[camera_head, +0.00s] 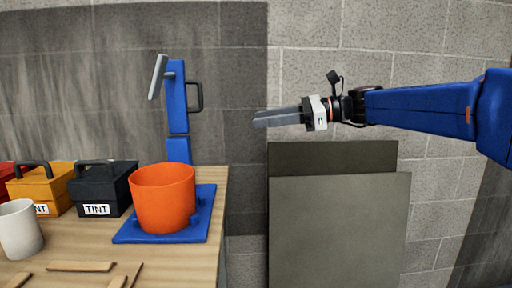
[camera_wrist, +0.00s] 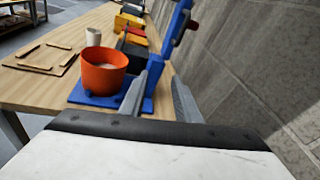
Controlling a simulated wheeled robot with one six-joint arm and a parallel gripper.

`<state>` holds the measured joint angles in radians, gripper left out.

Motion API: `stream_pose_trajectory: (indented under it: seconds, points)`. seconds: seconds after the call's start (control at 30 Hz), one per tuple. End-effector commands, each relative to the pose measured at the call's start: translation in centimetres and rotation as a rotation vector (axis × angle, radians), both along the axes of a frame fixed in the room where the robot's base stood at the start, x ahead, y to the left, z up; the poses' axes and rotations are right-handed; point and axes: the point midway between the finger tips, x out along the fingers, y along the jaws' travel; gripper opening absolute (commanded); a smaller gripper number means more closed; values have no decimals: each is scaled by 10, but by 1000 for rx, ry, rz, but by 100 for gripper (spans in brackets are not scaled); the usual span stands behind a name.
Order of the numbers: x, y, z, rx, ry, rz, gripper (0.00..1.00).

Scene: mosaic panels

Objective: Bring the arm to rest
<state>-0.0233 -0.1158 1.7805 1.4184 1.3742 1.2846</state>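My arm (camera_head: 425,108) is blue and reaches in from the right in the head view, roughly level. My gripper (camera_head: 262,119) points left, in the air beyond the table's right edge and well above table height. In the wrist view its two grey fingers (camera_wrist: 160,82) stand apart with nothing held between them. The blue stand with a grey head and dark handle (camera_head: 177,110) is to the left of the fingertips, apart from them in the head view.
An orange pot (camera_head: 163,198) stands on a blue base (camera_head: 205,215) on the wooden table (camera_head: 75,240). A black TINT box (camera_head: 103,190), a yellow box (camera_head: 50,188), a white cup (camera_head: 19,230) and wooden strips (camera_head: 80,266) are left. Grey panels (camera_head: 335,235) lean below my gripper.

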Motion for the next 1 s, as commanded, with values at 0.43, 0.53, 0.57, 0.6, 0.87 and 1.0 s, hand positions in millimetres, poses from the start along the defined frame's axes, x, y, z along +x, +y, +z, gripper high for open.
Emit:
stream_pose_trajectory:
  seconds: [0.43,0.53,0.57,0.6,0.87,1.0]
  points:
    - [-136,-80,-179,-715,-532,154,29]
    - [-165,-106,-216,-871,-647,241,29]
    - [-173,-115,-227,-917,-681,271,29]
    - [-184,-126,-241,-977,-726,314,29]
    - [-250,-202,-322,-1335,-990,659,29]
    - [-273,-233,-351,-1463,-1085,840,29]
